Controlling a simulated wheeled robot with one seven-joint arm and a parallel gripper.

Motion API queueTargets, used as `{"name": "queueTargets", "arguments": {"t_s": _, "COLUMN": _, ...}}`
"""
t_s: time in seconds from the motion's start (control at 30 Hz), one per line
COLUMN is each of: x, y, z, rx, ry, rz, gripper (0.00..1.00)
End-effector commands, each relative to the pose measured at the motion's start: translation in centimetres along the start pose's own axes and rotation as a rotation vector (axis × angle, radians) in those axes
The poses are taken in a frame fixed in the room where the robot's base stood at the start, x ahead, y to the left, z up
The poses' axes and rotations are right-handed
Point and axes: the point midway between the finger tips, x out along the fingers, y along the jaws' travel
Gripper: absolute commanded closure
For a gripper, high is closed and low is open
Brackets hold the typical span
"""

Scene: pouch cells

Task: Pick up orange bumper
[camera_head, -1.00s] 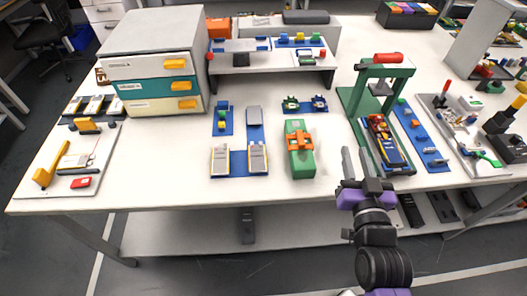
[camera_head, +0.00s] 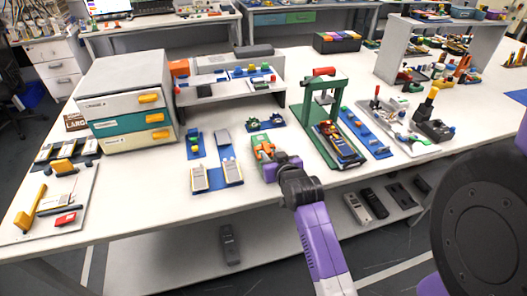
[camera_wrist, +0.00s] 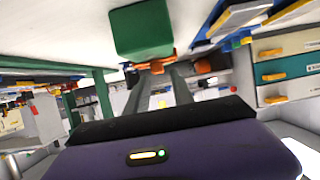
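The orange bumper (camera_head: 264,151) is on the green block (camera_head: 257,143) near the table's front edge, partly hidden by my gripper. In the wrist view its orange part (camera_wrist: 157,66) shows between and just beyond my fingertips, beside the green block (camera_wrist: 141,30). My gripper (camera_head: 276,160) is over the front right of the block. In the wrist view (camera_wrist: 160,80) its two fingers are spread apart, with a gap between them. I cannot tell whether a finger touches the bumper.
Blue plates with grey pouch cells (camera_head: 230,171) lie just left of the block. The green press frame (camera_head: 305,122) stands close on the right. A small blue plate (camera_head: 266,124) with green parts lies behind. A grey shelf (camera_head: 230,87) and drawer unit (camera_head: 125,100) stand farther back.

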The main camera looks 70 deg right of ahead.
Motion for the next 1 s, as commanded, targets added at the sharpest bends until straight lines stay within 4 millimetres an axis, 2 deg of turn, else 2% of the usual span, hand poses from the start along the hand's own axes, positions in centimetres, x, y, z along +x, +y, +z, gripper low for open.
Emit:
{"name": "queueTargets", "arguments": {"t_s": 0.4, "x": 5.0, "y": 0.3, "z": -0.5, "rx": 0.000, "ry": 0.001, "rz": 0.001, "gripper": 0.71}}
{"name": "queueTargets", "arguments": {"t_s": 0.7, "x": 5.5, "y": 0.2, "z": -0.5, "rx": 0.000, "ry": 0.002, "rz": 0.000, "gripper": 0.71}}
{"name": "queueTargets", "arguments": {"t_s": 0.87, "x": 5.5, "y": 0.2, "z": -0.5, "rx": 0.000, "ry": 0.002, "rz": 0.000, "gripper": 1.00}}
{"name": "queueTargets", "arguments": {"t_s": 1.0, "x": 5.5, "y": 0.2, "z": -0.5, "rx": 0.000, "ry": 0.002, "rz": 0.000, "gripper": 1.00}}
